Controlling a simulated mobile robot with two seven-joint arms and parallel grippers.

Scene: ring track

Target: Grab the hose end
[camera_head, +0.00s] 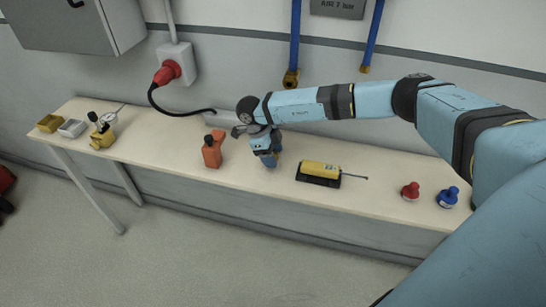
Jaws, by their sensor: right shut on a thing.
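My right gripper (269,159) is low over the middle of the bench, pointing down. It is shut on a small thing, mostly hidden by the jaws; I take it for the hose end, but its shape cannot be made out. My left gripper is not in view.
Red (410,191) and blue (447,197) knobs stand farther right. Blue pipes (295,40) hang on the wall behind.

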